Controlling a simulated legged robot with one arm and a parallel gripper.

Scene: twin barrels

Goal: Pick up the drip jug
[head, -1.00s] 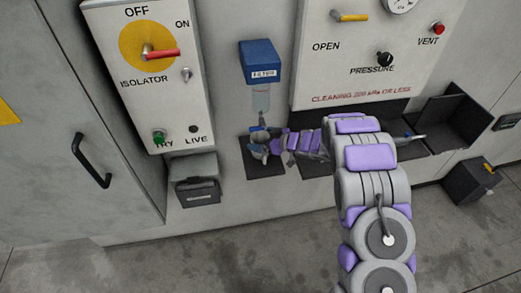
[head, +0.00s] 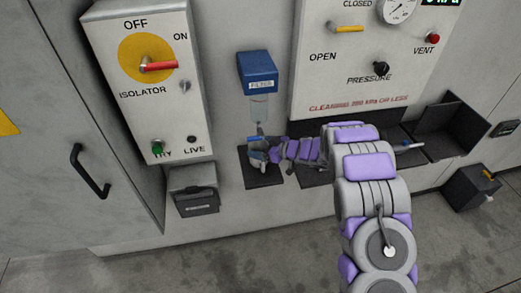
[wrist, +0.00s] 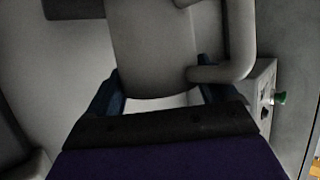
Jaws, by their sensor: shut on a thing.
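The drip jug (wrist: 150,45) is a plain grey vessel with a curved handle on its right side in the wrist view. It stands between the two dark blue fingers of my gripper (wrist: 162,98), which is shut on it. In the head view my gripper (head: 261,149) is low at the wall, just under the clear bowl (head: 260,107) of the blue filter unit (head: 257,72). The jug is small there and mostly hidden by the gripper. I cannot tell whether it touches the dark shelf (head: 262,179) below.
An isolator box (head: 145,75) hangs to the left, with a small dark box (head: 194,191) under it. A pressure panel (head: 370,60) is on the right, above dark trays (head: 450,128). A black bin (head: 472,186) stands at the far right. The floor in front is clear.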

